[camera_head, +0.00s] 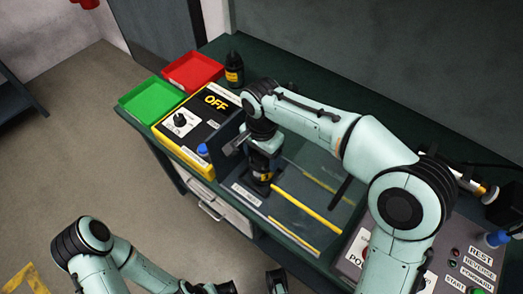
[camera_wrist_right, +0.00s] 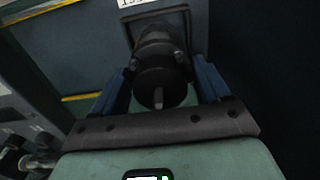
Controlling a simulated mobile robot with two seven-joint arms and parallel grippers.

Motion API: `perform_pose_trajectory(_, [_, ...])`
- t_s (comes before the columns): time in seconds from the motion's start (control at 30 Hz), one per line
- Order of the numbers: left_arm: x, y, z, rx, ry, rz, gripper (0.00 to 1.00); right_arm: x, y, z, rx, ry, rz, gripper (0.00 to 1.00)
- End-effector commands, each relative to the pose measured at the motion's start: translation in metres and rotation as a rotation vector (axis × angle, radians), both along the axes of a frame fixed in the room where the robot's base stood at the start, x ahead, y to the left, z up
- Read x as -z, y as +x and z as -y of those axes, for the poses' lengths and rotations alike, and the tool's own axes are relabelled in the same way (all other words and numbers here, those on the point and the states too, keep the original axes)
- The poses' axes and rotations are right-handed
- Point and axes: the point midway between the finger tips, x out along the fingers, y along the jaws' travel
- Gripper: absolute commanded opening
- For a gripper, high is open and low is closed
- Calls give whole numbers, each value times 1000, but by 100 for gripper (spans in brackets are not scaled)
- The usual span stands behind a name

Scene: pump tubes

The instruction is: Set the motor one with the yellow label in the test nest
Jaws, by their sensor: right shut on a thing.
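My right gripper (camera_head: 262,157) points down and is shut on a black motor (camera_head: 263,176) with a yellow label. The motor is upright, low over a dark square holder (camera_head: 257,188) in a tray-like bay; whether it rests in the holder is unclear. In the right wrist view the dark motor (camera_wrist_right: 160,75) with its shaft end sits between the blue fingers (camera_wrist_right: 165,88), with a dark square frame (camera_wrist_right: 183,14) beyond it. My left gripper (camera_head: 248,286) is at the bottom edge, partly cut off, away from the motor.
Another black bottle-shaped thing with a yellow band (camera_head: 234,72) stands at the back. A red tray (camera_head: 193,70), a green tray (camera_head: 150,98) and an OFF panel (camera_head: 200,118) lie left. A grey button panel (camera_head: 460,262) is right. Yellow strips (camera_head: 308,208) edge the bay.

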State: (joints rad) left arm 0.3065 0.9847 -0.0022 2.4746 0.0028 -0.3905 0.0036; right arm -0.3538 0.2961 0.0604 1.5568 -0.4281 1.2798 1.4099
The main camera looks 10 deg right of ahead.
Motion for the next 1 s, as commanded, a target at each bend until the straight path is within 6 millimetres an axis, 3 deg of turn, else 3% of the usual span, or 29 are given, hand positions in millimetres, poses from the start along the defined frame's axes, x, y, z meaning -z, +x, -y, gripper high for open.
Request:
perform_pose_trajectory(0.3, [1, 0, 0, -1, 1, 2, 43, 0, 1, -1, 0, 3, 7, 0])
perform_pose_trajectory(0.33, [1, 1, 0, -1, 0, 3, 43, 3, 0, 0, 0, -1, -1, 82])
perform_pose_trajectory(0.4, [1, 1, 0, -1, 1, 2, 43, 3, 0, 0, 0, 0, 0, 100])
perform_pose_trajectory(0.73, [-2, 0, 0, 0, 0, 0, 43, -5, 1, 0, 0, 0, 2, 100])
perform_pose_trajectory(1.0, [-12, 0, 0, 2, 0, -6, 43, -58, 1, -1, 0, 1, 5, 100])
